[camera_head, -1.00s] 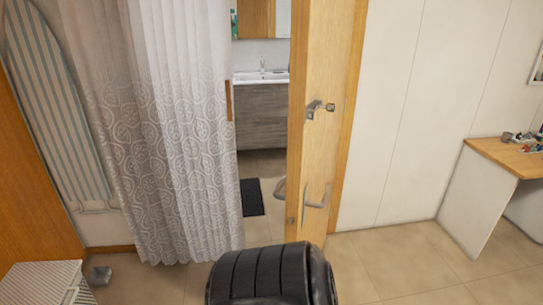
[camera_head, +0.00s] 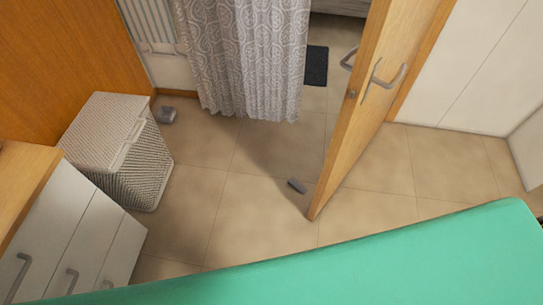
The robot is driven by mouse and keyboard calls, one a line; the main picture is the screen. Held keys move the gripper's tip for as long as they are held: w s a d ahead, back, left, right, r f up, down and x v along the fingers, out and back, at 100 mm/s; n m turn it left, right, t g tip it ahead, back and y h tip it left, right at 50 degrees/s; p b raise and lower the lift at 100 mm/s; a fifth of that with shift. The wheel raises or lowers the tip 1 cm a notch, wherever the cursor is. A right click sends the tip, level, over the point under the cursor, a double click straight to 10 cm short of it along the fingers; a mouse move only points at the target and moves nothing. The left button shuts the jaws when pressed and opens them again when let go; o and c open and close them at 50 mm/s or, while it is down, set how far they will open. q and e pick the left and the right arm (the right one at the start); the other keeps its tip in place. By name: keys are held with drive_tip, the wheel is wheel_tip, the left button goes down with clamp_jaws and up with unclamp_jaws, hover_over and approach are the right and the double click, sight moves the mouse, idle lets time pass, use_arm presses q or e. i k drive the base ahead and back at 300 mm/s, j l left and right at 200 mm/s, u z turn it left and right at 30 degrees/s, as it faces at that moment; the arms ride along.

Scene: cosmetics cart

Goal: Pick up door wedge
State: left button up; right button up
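A small dark grey block, which looks like the door wedge (camera_head: 297,186), lies on the tiled floor. It is just left of the bottom corner of the open wooden door (camera_head: 362,110), with a small gap between them. Neither of my grippers shows in the head view now, so I cannot tell whether they are open or shut.
A large green surface (camera_head: 400,262) fills the lower right foreground. A white woven hamper (camera_head: 118,150) and white drawers (camera_head: 75,245) stand at left. A small grey object (camera_head: 166,115) lies by the wall. A patterned curtain (camera_head: 250,60) hangs behind. The tiles between are clear.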

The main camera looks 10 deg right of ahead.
sight(293, 182)
drive_tip(key=z, duration=0.7)
drive_tip(key=i+z, duration=0.1)
